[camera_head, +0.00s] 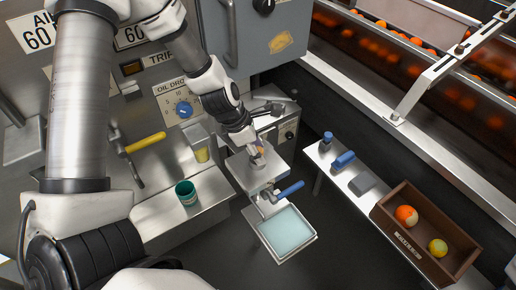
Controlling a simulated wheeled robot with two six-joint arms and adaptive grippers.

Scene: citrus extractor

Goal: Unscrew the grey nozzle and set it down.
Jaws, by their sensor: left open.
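My left arm arches over from the left, and its gripper (257,158) points down over a small metal plate (242,176) on the machine in the middle. The gripper is open, and its fingertips are small and partly hidden by its own body. I cannot clearly make out the grey nozzle; it may be hidden at or under the fingertips. A blue-handled valve (288,191) sticks out just below the plate. A square tray (286,233) with a pale blue inside sits below the valve. My right gripper is not in view.
A green cup (186,192) and a yellow-handled lever (145,142) are at the left. On the right, a steel shelf (318,155) carries a blue-capped bottle (326,141), a blue item (343,160), a grey block (362,184) and a brown crate (393,228) with two fruits.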

